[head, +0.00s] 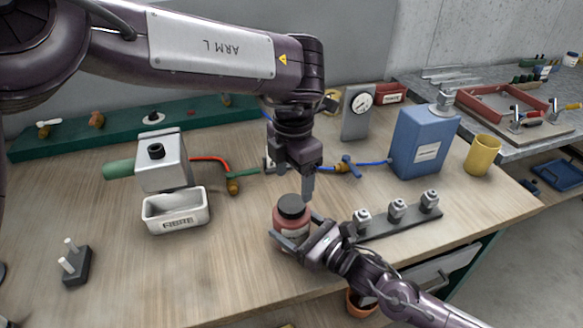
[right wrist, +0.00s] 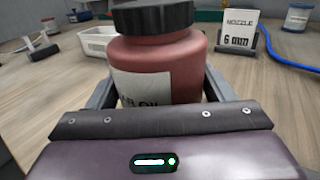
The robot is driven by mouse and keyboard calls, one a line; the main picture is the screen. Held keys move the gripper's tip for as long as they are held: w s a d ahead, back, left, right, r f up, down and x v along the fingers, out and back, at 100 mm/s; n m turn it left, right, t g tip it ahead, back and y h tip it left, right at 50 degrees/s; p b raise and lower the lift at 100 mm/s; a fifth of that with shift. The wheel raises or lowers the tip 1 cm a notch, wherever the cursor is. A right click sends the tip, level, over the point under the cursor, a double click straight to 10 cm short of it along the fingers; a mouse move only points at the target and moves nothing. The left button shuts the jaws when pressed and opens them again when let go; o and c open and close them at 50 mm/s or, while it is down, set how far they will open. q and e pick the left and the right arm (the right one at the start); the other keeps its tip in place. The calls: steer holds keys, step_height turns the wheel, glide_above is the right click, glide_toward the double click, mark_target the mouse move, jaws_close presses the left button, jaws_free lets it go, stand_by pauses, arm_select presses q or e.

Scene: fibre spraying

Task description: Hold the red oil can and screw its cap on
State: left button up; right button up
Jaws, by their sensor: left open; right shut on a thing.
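The red oil can (head: 290,222) stands upright on the wooden table in the middle of the head view, with a pale label. It also fills the middle of the right wrist view (right wrist: 180,70). A black ribbed cap (head: 292,206) sits on top of the can; the right wrist view cuts off its upper part (right wrist: 152,18). I cannot tell how tightly it is seated. My right gripper (head: 290,238) is shut on the can's body, a finger on each side. My left gripper (head: 300,186) is open, pointing down just above and behind the cap, with nothing in it.
A white fibre tray (head: 176,211) and grey machine (head: 163,163) stand to the left. A black rack with several metal fittings (head: 397,212) lies close to the right of the can. A blue canister (head: 421,142) and yellow cup (head: 482,155) stand farther right. The front left table is mostly clear.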

arm_select(q)
steer(key=n, duration=0.4)
steer(key=shift+r+n, duration=0.15)
steer(key=shift+n, duration=0.25)
steer(key=n, duration=0.4)
steer(key=shift+r+n, duration=0.1)
steer(key=shift+n, duration=0.3)
steer(key=n, duration=0.4)
steer(key=shift+r+n, duration=0.15)
steer(key=shift+n, duration=0.15)
steer(key=n, duration=0.4)
steer(key=shift+r, duration=0.1)
steer(key=n, duration=0.5)
steer(key=shift+r, duration=0.15)
steer(key=n, duration=0.4)
steer(key=shift+a+r+n, duration=0.1)
steer(key=shift+n, duration=0.3)
steer(key=n, duration=0.4)
steer(key=shift+s+r, duration=0.1)
steer(key=shift+r, duration=0.05)
steer(key=n, duration=0.5)
steer(key=shift+a+r, duration=0.1)
steer(key=shift+r, duration=0.05)
